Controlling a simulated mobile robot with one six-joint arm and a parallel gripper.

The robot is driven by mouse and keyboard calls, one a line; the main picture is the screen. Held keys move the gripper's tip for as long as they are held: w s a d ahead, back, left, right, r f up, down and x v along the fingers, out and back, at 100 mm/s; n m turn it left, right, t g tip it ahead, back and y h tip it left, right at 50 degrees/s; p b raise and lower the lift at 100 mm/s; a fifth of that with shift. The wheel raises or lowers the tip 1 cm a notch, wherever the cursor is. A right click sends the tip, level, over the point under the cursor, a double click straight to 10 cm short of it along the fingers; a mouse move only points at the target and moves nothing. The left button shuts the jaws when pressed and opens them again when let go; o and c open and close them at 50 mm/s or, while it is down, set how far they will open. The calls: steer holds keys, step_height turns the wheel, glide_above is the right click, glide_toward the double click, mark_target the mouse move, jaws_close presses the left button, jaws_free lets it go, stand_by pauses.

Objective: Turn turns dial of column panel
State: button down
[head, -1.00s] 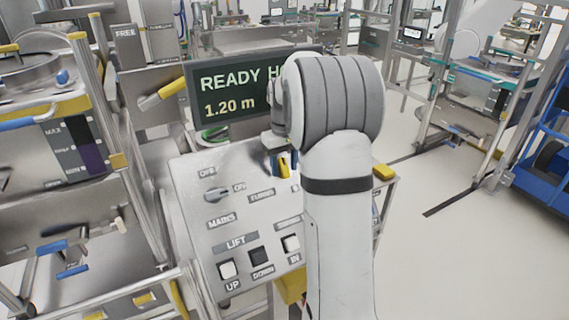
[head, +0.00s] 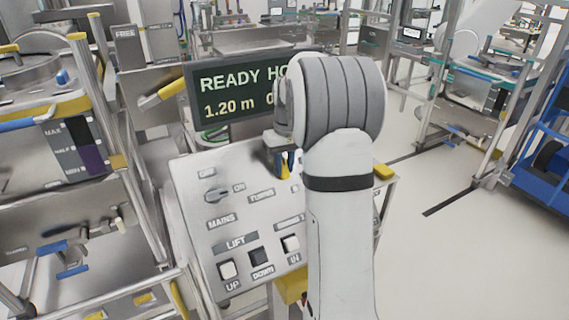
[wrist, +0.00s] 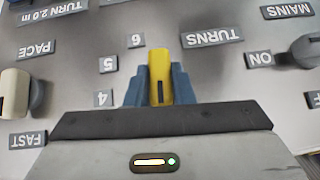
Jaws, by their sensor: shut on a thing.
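The column panel (head: 190,190) is a tilted grey board with labels, knobs and buttons. The turns dial (wrist: 158,68) has a yellow pointer knob and sits in the wrist view beside the TURNS label (wrist: 212,37) and the numbers 4, 5 and 6. My gripper (wrist: 158,88) has blue fingers on both sides of the yellow knob and is shut on it. In the head view my gripper (head: 285,163) is at the panel's upper part, and my arm hides much of the panel's right side.
The mains knob (head: 216,194) and the lift buttons (head: 228,269) are on the panel's left and lower part. In the wrist view a pale pace knob (wrist: 14,92) is at the left. A display (head: 250,95) reading READY stands behind the panel.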

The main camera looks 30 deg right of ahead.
steer(key=m+y, duration=0.2)
steer(key=shift+d+y+p, duration=0.3)
steer(key=shift+y+p, duration=0.1)
steer(key=shift+d+f+m+t+y, duration=0.1)
steer(key=shift+m+t+y, duration=0.5)
steer(key=shift+m+y, duration=0.55)
steer(key=shift+m, duration=0.25)
steer(key=c, duration=1.2)
jaws_free()
steer(key=shift+s, duration=0.1)
steer(key=shift+c, duration=0.2)
steer(key=b+v, duration=0.1)
steer(key=v, duration=0.6)
steer(key=shift+d+r, duration=0.3)
steer(key=shift+a, duration=0.1)
